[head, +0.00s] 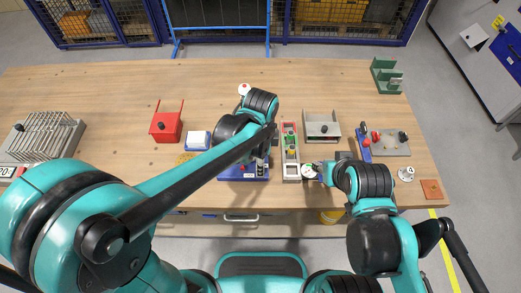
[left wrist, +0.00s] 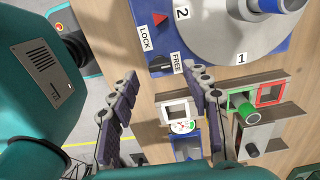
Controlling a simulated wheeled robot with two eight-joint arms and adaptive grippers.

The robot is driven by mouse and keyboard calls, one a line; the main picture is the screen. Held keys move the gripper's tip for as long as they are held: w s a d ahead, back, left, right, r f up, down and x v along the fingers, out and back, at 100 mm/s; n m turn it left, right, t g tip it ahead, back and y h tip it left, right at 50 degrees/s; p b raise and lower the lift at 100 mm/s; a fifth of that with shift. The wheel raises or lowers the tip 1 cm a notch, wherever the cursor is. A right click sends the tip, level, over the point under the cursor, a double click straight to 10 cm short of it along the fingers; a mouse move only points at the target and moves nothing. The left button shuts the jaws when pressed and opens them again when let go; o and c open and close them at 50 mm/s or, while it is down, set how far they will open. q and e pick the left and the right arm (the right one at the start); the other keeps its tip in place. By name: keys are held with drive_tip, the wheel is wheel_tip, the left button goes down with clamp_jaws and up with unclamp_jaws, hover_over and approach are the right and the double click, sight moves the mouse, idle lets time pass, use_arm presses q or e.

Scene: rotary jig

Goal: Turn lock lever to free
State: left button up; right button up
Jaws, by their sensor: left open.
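The rotary jig has a blue base (head: 233,178) largely hidden under my left arm in the head view. In the left wrist view its grey disc (left wrist: 215,35) bears the numbers 1 and 2, and the blue plate carries a LOCK label (left wrist: 145,38) and a FREE label (left wrist: 177,62). A dark piece beside the FREE label may be the lock lever; I cannot tell its position. My left gripper (left wrist: 160,72) is open, its fingertips near the labels with nothing seen held between them. My right gripper (head: 322,172) is beside a white round part; its jaws are unclear.
A long grey fixture (head: 291,170) with green and red parts stands right of the jig. A red box (head: 166,124) and a white block (head: 198,139) stand to the left.

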use_arm(q)
wheel_tip(320, 180, up, 9)
drive_tip(key=shift+f, duration=0.15)
idle(0.5)
drive_tip(key=s+a+n+t, duration=0.3)
drive_tip(key=a+n, duration=0.6)
drive_tip(key=s+a+f+n+t, duration=0.1)
drive_tip(key=a+n+t, duration=0.3)
drive_tip(key=a+n, duration=0.4)
drive_tip(key=shift+s+a+n, duration=0.35)
drive_tip(key=shift+s+n, duration=0.25)
drive_tip(key=shift+s, duration=0.3)
